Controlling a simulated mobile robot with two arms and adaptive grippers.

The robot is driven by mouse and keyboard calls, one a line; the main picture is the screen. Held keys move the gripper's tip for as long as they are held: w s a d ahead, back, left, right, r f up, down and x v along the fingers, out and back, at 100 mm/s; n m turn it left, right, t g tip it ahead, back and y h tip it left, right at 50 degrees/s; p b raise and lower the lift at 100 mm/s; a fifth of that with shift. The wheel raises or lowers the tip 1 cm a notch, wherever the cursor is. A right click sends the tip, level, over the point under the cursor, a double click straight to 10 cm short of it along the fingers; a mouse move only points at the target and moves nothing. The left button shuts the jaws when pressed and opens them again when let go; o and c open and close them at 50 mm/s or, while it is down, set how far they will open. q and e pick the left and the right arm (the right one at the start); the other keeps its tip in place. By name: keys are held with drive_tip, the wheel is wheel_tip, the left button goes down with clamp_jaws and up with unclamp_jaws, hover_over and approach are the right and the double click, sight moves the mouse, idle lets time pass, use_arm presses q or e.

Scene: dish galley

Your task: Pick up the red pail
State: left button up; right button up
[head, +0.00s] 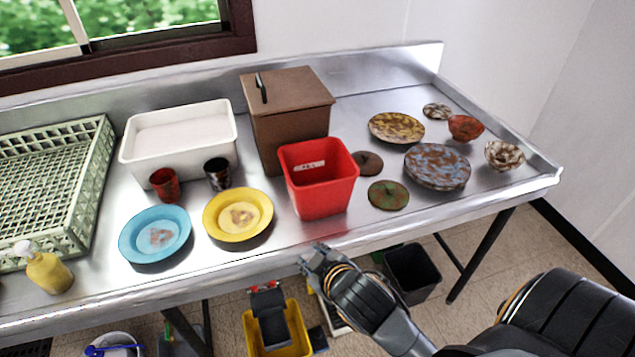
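The red pail (322,194) stands upright on the steel counter (290,232), near its front edge, in the middle of the head view. It is square and open at the top, with a small white label on an inner wall. My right gripper (310,256) is just in front of the counter's front edge, below the pail in the picture and apart from it. Its fingers are small and bunched in this view, so I cannot tell whether they are open or shut. My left gripper is not in view.
A brown lidded bin (290,115) stands right behind the pail. A yellow plate (238,216) lies to its left, a green patterned disc (388,195) to its right. A white tub (180,150) and green rack (50,180) are further left. A yellow bucket (290,335) stands on the floor below.

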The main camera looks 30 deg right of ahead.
drive_tip(key=w+a+r+n+t+y, duration=0.3)
drive_tip(key=w+r+n+t, duration=0.25)
drive_tip(key=r, duration=0.45)
drive_tip(key=w+a+r+n+t+y, duration=0.35)
drive_tip(key=w+r+n, duration=0.2)
drive_tip(key=r, duration=0.55)
drive_tip(key=s+a+r+n+g+y, duration=0.2)
drive_tip(key=a+r+n+g+y, duration=0.15)
drive_tip(key=a+n+y, duration=0.5)
drive_tip(key=s+a+r+n+g+y, duration=0.25)
drive_tip(key=n+g+y, duration=0.2)
drive_tip(key=n, duration=0.75)
drive_tip(key=n+g+h, duration=1.1)
drive_tip(key=n+h, duration=0.4)
drive_tip(key=h, duration=0.3)
approach(327, 206)
drive_tip(key=shift+h, duration=0.25)
drive_tip(key=f+p, duration=0.1)
drive_tip(key=f, duration=0.2)
drive_tip(key=f+p, duration=0.1)
drive_tip(key=f, duration=0.1)
drive_tip(key=f+p, duration=0.2)
drive_tip(key=f, duration=0.1)
drive_tip(key=shift+w+a+f, duration=0.1)
drive_tip(key=shift+w+f, duration=0.2)
drive_tip(key=shift+w, duration=0.05)
drive_tip(key=shift+f, duration=0.25)
clamp_jaws()
